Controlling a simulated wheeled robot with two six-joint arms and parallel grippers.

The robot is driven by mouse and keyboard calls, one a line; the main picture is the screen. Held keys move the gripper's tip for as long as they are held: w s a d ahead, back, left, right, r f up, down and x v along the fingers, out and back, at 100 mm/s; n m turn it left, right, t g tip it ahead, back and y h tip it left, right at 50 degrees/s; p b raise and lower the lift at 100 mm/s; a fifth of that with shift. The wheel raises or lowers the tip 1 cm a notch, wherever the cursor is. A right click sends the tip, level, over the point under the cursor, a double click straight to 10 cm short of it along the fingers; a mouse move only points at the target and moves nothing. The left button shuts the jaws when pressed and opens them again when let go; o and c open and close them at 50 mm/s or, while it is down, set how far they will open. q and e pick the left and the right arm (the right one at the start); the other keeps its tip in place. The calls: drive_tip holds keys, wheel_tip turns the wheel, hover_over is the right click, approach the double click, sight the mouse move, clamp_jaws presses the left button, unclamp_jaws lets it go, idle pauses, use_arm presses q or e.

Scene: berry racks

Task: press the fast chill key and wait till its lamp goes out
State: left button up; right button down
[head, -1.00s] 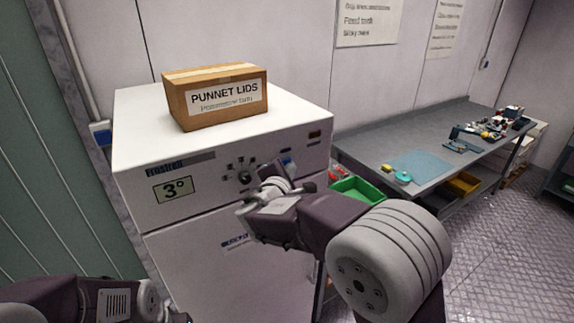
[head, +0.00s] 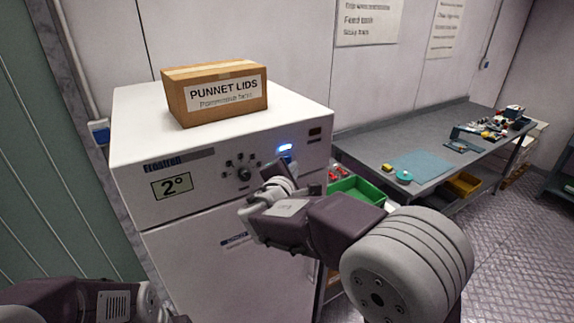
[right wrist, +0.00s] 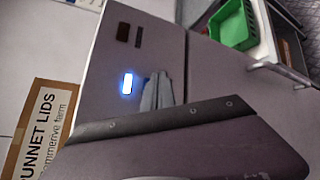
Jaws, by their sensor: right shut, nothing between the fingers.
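My right gripper (head: 277,174) is shut and empty in front of the panel, just below the lamp. Its closed fingers (right wrist: 158,90) show beside the lamp in the right wrist view. The fast chill key cannot be made out clearly; the gripper covers that part of the panel. My left gripper is out of frame; part of its arm shows at lower left.
A punnet lids carton (head: 215,93) stands on the chiller top. To the right is a grey bench (head: 380,145) with a blue mat (head: 425,165) and small items. A green bin (head: 358,189) sits low beside the chiller, near my right arm.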

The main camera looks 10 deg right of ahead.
drive_tip(key=shift+s, duration=0.1)
drive_tip(key=s, duration=0.1)
drive_tip(key=s+d+b, duration=0.1)
drive_tip(key=s, duration=0.1)
drive_tip(key=s+b, duration=0.1)
drive_tip(key=shift+s+d, duration=0.3)
drive_tip(key=shift+d, duration=0.05)
drive_tip(key=shift+d, duration=0.1)
idle(0.5)
